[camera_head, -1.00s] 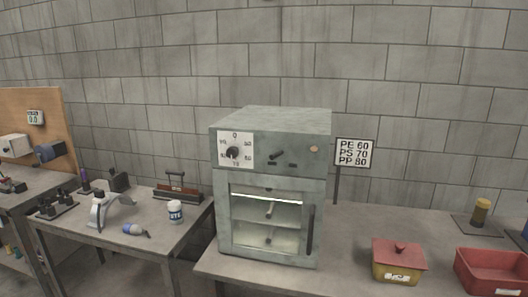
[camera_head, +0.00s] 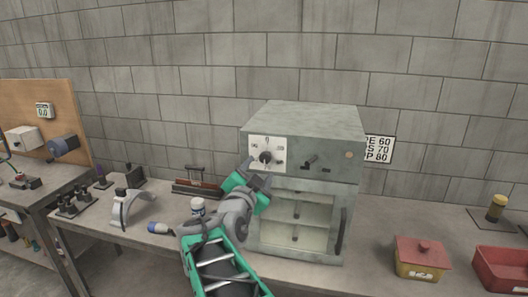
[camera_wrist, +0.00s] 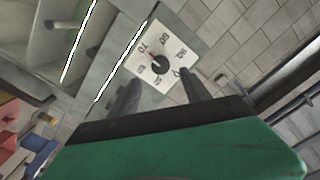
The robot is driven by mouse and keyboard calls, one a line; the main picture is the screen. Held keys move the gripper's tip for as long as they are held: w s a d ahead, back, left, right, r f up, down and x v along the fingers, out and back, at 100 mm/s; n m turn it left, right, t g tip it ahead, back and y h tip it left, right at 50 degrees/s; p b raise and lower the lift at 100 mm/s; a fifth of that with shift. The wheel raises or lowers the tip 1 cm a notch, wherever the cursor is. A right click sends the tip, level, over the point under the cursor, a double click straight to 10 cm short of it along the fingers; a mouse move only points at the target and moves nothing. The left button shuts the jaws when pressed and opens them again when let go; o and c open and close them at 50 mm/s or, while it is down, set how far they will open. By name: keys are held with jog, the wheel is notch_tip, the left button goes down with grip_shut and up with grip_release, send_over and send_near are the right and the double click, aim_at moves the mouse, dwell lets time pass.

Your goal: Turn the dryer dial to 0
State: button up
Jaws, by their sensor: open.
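The grey dryer (camera_head: 302,122) stands on the bench. Its black dial (camera_head: 266,157) sits on a white square plate at the upper left of its front. In the wrist view the dial (camera_wrist: 160,63) is near the top centre, with printed numbers around it. A small red mark shows at the knob's edge on the side of the 70; the exact setting is hard to read. My gripper (camera_head: 264,182) is just below and in front of the dial plate. In the wrist view its open fingers (camera_wrist: 159,80) point at the plate's lower edge, on either side of the dial, apparently without touching it.
The dryer's glass door (camera_head: 297,218) is below the dial, behind my arm. A sign (camera_head: 380,149) stands right of the dryer. A lidded red and yellow box (camera_head: 421,257) and a red bin (camera_head: 502,268) are on the right. A left bench holds several small items.

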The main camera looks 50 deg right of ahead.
aim_at(264, 159)
jog(key=p+x, duration=0.3)
jog(key=x, duration=0.4)
jog(key=shift+w, duration=0.1)
jog(key=shift+w+d, duration=0.15)
jog(key=shift+d, duration=0.05)
jog(key=shift+c, duration=0.2)
grip_shut()
